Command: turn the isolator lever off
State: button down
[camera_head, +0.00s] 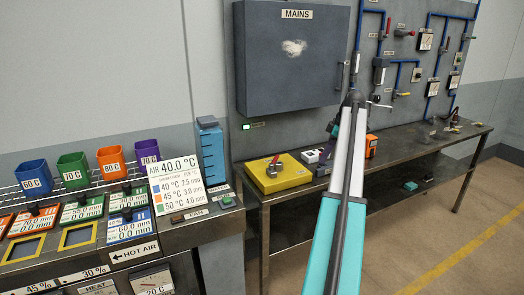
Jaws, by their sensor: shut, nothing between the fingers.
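A closed grey cabinet marked MAINS (290,75) is fixed to the wall panel, with a pale worn patch on its door. A grey handle (341,76) shows at its right edge. No lever is labelled as the isolator, and I cannot tell whether one is hidden inside the cabinet. My arm rises from the bottom centre and bends below and right of the cabinet. My gripper (328,143) appears folded down beside the arm, small and dark, shut and empty above the bench. It touches no lever that I can see.
A green indicator (246,127) shows below the cabinet. A yellow box (277,178) with a red-handled part stands on the bench (440,148). Blue pipes, gauges and small red levers (404,33) are on the right wall. A rack with coloured bins (72,171) is at left.

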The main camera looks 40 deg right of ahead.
aim_at(271, 165)
jog(key=i, duration=1)
jog(key=z, duration=0.05)
